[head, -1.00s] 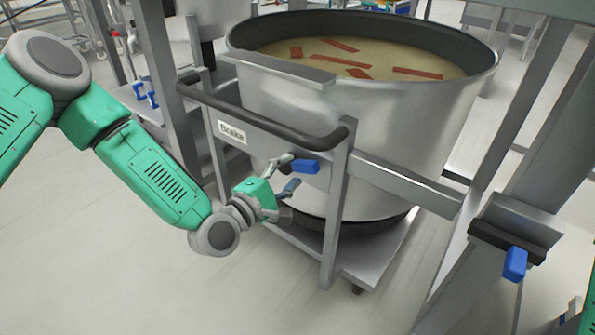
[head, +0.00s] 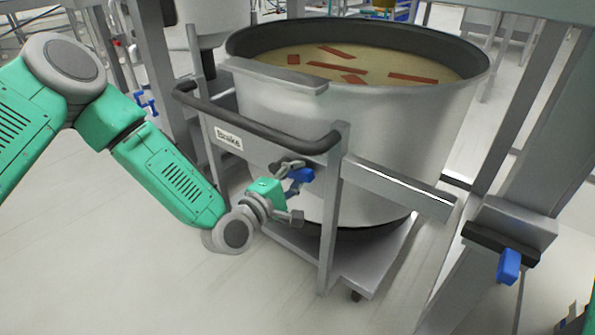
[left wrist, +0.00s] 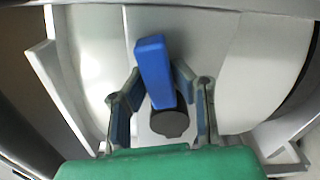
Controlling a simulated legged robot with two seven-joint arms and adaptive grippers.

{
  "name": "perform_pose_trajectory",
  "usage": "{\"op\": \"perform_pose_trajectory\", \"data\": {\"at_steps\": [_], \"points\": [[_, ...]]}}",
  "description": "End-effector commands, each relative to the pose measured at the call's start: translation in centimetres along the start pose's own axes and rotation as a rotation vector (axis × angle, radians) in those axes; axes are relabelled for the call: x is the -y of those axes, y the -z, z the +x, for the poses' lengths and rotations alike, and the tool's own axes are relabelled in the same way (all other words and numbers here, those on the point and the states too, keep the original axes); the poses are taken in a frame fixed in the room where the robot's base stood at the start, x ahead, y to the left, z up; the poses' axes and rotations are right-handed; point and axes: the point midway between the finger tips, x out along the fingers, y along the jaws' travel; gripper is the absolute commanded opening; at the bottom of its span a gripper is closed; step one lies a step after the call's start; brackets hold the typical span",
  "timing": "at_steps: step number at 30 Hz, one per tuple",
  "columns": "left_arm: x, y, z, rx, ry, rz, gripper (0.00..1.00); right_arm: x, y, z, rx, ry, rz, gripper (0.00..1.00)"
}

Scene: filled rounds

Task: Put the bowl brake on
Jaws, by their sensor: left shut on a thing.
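The brake lever is a blue handle (head: 301,178) on the front of the bowl's trolley, below the "Brake" label (head: 229,138). In the left wrist view, the blue handle (left wrist: 154,70) stands tilted slightly left above a dark round pivot (left wrist: 170,122). My left gripper (head: 292,188) is at the handle, with its fingers on either side and shut on it. Its fingers also show in the left wrist view (left wrist: 157,84). The large steel bowl (head: 350,140) stands in the trolley, holding yellowish liquid with reddish strips. My right gripper is not in view.
The trolley's black push bar (head: 255,125) runs just above my left gripper. A second blue lever (head: 509,266) sits on a grey machine post at the right. Floor (head: 130,275) is clear at the lower left.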

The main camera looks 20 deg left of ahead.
Motion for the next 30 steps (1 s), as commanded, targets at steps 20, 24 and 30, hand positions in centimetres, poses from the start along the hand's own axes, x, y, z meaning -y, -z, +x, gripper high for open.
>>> {"op": "perform_pose_trajectory", "data": {"at_steps": [20,24,30], "points": [[1.8,-0.3,-0.1,0.015,0.009,0.273,0.41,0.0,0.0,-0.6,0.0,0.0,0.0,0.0],[1.6,-0.2,-0.1,0.013,0.005,0.272,0.41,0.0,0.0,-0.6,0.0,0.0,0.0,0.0],[1.5,-0.2,-0.4,0.012,0.003,0.27,0.41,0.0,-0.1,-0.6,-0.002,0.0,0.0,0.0]]}}
